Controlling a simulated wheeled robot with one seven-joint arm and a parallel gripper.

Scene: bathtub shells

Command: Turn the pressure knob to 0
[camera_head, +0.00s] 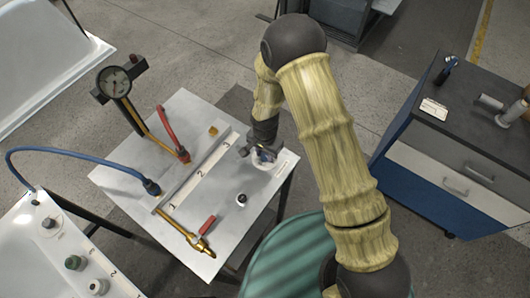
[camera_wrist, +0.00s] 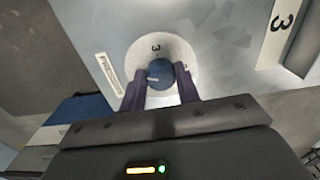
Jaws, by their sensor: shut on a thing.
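The pressure knob (camera_wrist: 160,71) is a small round blue knob with a pale pointer mark, seen in the wrist view. It sits at the middle of a white round dial plate (camera_wrist: 185,57) with a "3" at its upper edge. The pointer mark lies on the knob's lower left side. A "PRESSURE" label (camera_wrist: 109,73) is left of the dial. My gripper (camera_wrist: 159,74) has its two dark fingers on either side of the knob, shut on it. In the head view my gripper (camera_head: 262,152) is over the dial at the panel's right side and mostly hides the knob.
A blue cabinet (camera_head: 430,165) stands at right.

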